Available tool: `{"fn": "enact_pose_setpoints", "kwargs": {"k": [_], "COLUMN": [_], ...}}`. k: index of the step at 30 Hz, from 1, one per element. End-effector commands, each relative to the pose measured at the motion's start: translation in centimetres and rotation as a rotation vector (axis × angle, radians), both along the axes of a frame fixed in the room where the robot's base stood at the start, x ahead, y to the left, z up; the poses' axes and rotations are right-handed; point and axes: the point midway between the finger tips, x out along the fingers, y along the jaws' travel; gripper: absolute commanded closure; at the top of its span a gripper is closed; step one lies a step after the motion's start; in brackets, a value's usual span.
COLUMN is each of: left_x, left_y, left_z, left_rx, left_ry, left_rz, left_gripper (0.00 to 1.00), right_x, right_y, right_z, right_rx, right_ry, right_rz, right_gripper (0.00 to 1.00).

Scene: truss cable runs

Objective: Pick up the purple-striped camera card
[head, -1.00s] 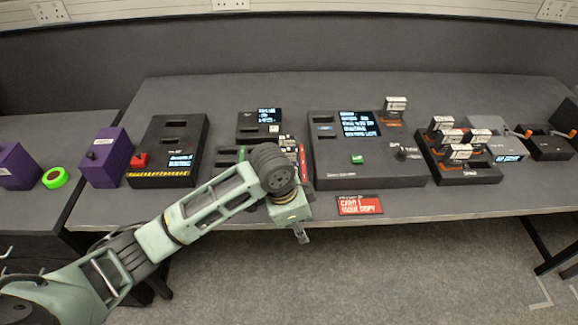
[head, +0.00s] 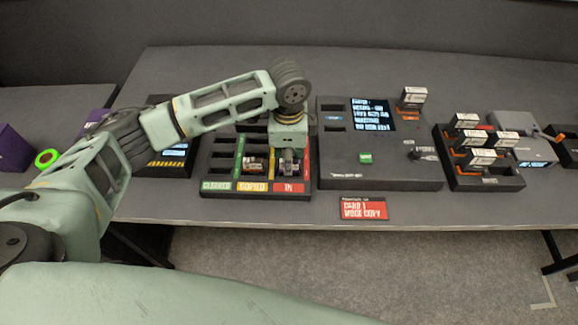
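My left gripper (head: 288,163) points down into the right-hand lane, labelled IN, of a dark tray (head: 256,194). Its fingers are small and partly hidden by the wrist, so I cannot tell whether they are open or shut, or on anything. A small pale-labelled card (head: 253,166) is in the tray's middle lane, just left of the gripper. I cannot make out a purple stripe on any card. Any card in the IN lane is hidden or blended with the fingers. My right gripper is out of view.
A large dark console (head: 380,172) with a lit screen and green button stands right of the tray. A rack (head: 492,181) holding several upright white-labelled cards is farther right. A red-and-black sign (head: 364,208) lies at the table's front edge. A bright green ring (head: 47,158) is at left.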

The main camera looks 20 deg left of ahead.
Motion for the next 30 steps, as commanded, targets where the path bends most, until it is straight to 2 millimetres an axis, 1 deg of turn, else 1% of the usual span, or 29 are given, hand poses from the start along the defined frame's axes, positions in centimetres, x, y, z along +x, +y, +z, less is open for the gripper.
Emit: {"fn": "enact_pose_setpoints", "kwargs": {"k": [1,3,6,12,14,19,25,26,30], "left_x": [0.0,0.0,0.0,0.0,0.0,0.0,0.0,0.0,0.0], "left_y": [0.0,0.0,0.0,0.0,0.0,0.0,0.0,0.0,0.0], "left_z": [-0.6,-1.7,-2.6,-2.9,-2.9,-2.9,-2.9,-2.9,-2.9], "left_rx": [0.001,0.002,0.001,0.000,0.000,0.000,0.000,0.000,0.000], "left_ry": [0.003,0.002,0.000,-0.002,-0.002,-0.002,-0.002,-0.002,-0.002], "left_rz": [0.002,0.001,0.001,-0.001,-0.001,0.000,0.000,0.000,0.000], "left_gripper": [0.66,0.66,0.66,0.66,0.66,0.80,0.98,1.00,1.00], "right_x": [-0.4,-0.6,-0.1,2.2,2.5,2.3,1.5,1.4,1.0], "right_y": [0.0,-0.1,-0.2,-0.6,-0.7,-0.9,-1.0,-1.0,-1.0], "right_z": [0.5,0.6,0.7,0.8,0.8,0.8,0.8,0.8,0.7], "right_rx": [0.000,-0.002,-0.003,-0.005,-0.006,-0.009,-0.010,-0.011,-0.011], "right_ry": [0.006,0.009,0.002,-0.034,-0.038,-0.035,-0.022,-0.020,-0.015], "right_rz": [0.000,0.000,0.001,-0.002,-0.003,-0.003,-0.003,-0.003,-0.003], "right_gripper": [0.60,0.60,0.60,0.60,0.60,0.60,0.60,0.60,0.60]}}
